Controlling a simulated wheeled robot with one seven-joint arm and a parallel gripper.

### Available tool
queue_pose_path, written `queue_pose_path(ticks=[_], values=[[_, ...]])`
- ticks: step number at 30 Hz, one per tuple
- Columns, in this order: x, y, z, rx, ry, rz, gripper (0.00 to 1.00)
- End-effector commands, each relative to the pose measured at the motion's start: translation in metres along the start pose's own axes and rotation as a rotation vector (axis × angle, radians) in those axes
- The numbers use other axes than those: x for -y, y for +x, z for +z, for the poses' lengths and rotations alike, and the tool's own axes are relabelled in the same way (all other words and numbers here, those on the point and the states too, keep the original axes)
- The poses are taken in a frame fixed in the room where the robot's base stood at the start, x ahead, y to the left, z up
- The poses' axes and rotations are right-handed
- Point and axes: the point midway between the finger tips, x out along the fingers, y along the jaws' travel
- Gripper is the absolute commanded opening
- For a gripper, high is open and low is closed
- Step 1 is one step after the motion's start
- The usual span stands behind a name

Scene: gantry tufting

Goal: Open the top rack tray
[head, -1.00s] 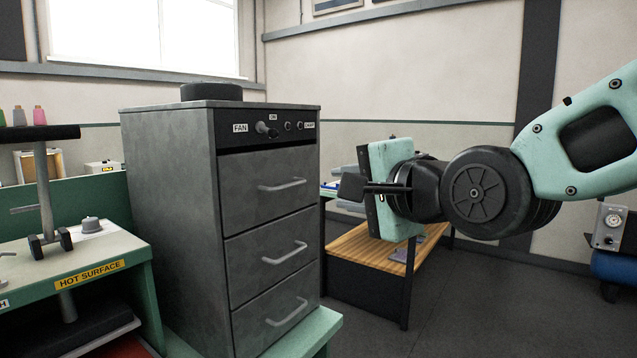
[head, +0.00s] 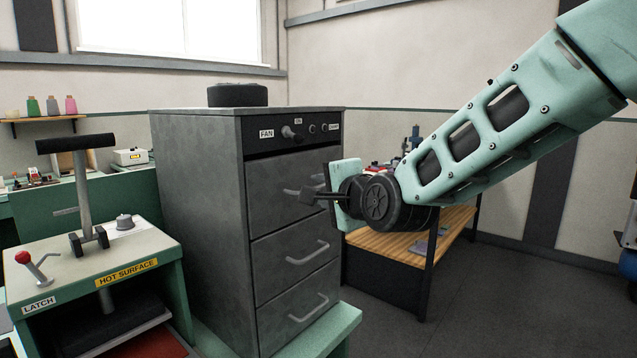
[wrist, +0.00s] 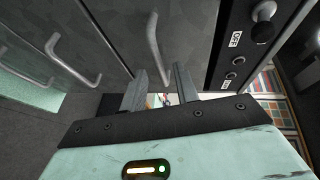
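The rack is a grey metal cabinet (head: 200,215) with three stacked trays, all looking closed. The top rack tray (head: 270,195) lies under the FAN control panel, its bar handle (head: 292,191) partly hidden behind my gripper (head: 308,195). In the wrist view, my gripper (wrist: 160,72) has its two fingers apart. The top handle (wrist: 153,45) shows ahead, its near end appearing between the fingertips. I cannot tell whether the fingers touch it. Nothing is held.
The lower handles (head: 307,253) stick out below. A green bench (head: 90,270) marked HOT SURFACE, with a lever (head: 35,265), stands left. A wooden-shelved table (head: 400,243) stands behind my gripper. The floor (head: 470,310) at right is clear.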

Motion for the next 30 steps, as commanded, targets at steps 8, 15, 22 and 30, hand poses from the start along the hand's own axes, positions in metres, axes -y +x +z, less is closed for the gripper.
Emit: queue_pose_path(ticks=[8, 15, 22, 30], values=[[0.000, 0.019, 0.001, 0.001, 0.000, 0.000, 0.31], [0.000, 0.020, 0.001, 0.001, -0.001, 0.000, 0.31], [0.000, 0.020, 0.000, 0.001, 0.000, 0.000, 0.00], [-0.002, 0.020, 0.000, 0.000, -0.001, 0.000, 0.00]])
